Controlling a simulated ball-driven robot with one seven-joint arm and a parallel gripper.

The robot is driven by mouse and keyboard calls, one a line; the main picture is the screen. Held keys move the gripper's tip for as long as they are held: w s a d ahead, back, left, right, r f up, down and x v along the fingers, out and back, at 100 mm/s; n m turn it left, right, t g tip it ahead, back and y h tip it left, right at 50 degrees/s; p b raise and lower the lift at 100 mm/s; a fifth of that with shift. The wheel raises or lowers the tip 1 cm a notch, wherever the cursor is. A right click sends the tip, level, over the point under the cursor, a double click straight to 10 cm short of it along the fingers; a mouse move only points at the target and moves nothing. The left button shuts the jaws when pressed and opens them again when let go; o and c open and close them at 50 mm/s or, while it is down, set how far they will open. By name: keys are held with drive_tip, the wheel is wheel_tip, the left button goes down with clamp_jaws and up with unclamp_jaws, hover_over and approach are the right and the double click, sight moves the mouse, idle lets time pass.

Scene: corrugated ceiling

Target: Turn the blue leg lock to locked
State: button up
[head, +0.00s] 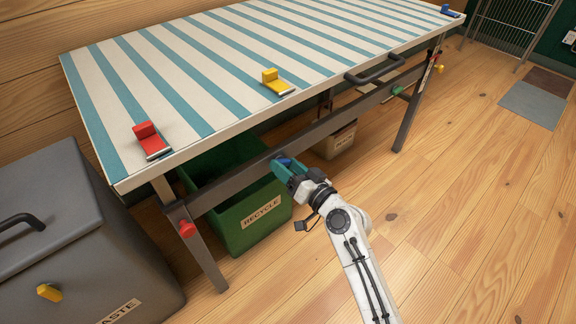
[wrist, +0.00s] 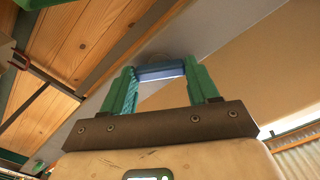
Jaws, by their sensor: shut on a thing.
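The blue leg lock (wrist: 161,71) sits on the grey rail (wrist: 225,50) under the table. In the wrist view it lies crosswise between the two green fingers of my gripper (wrist: 160,78), which are shut on it. In the head view only a small part of the blue lock (head: 284,160) shows past my gripper (head: 287,170), at the middle of the rail (head: 235,182). The rest of it is hidden by the fingers. Any locked or unlocked marking is too small to see.
Red (head: 187,229), green (head: 397,90) and yellow (head: 438,68) knobs sit on the table frame. Red (head: 146,132) and yellow (head: 270,76) clips are on the striped tabletop (head: 215,60). A green recycle bin (head: 235,232) stands below, beside my gripper.

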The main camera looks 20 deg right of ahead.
drive_tip(key=m+p, duration=0.2)
drive_tip(key=m, duration=0.4)
drive_tip(key=m+p, duration=0.2)
drive_tip(key=m, duration=0.3)
drive_tip(key=shift+m, duration=0.3)
idle(0.4)
drive_tip(key=o, duration=1.1)
drive_tip(key=shift+c, duration=0.2)
drive_tip(key=p+v, duration=0.1)
drive_tip(key=v, duration=0.9)
drive_tip(key=shift+s+d, duration=0.15)
drive_tip(key=shift+s, duration=0.25)
